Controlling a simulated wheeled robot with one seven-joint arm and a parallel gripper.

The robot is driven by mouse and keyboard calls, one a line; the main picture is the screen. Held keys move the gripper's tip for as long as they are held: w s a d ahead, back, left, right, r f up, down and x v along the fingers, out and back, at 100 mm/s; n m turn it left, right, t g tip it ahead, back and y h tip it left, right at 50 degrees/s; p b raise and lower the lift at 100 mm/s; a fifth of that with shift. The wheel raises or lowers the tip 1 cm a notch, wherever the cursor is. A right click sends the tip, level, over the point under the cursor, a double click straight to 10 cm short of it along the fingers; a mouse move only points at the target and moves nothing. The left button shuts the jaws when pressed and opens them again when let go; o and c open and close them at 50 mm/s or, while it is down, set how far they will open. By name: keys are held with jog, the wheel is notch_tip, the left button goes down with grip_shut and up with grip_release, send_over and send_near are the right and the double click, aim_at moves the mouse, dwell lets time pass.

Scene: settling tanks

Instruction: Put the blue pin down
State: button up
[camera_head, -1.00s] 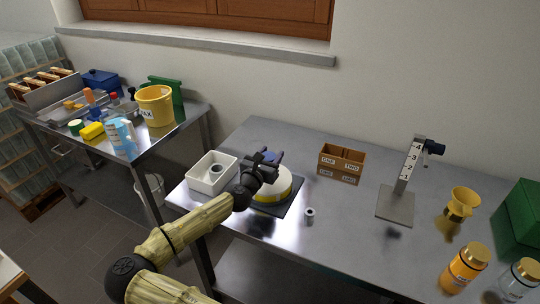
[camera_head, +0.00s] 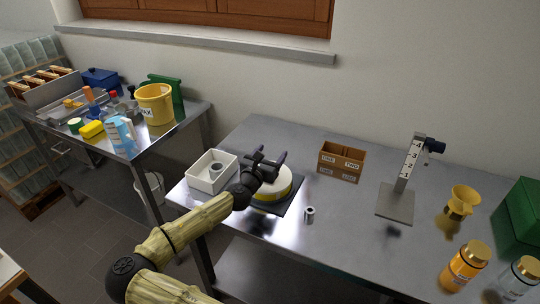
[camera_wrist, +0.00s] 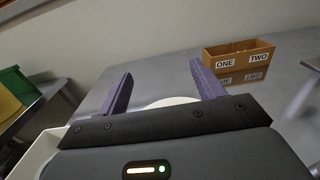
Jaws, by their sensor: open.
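My gripper (camera_head: 270,156) is open over the back of a round white-and-yellow drum (camera_head: 283,186) on a dark square base (camera_head: 292,208). In the wrist view the two fingers (camera_wrist: 161,70) stand wide apart with nothing visible between them. Only a pale edge of the drum (camera_wrist: 172,101) shows beyond the gripper body. I cannot make out a loose blue pin at my gripper; the fingers and palm hide part of the drum's top. A dark blue cylinder (camera_head: 435,146) sits at the top of the numbered stand (camera_head: 408,165) on the right.
A white box (camera_head: 202,181) holding a grey ring is left of the drum. A small metal cylinder (camera_head: 309,214) stands to its right. A brown ONE/TWO box (camera_head: 341,162) is behind. A yellow funnel (camera_head: 462,202) and jars (camera_head: 464,266) are at right. The middle front is clear.

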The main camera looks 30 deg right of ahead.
jog(key=shift+a+r, duration=0.1)
jog(key=shift+r, duration=0.4)
jog(key=b+v, duration=0.1)
jog(key=v, duration=1.1)
jog(key=shift+f, duration=0.15)
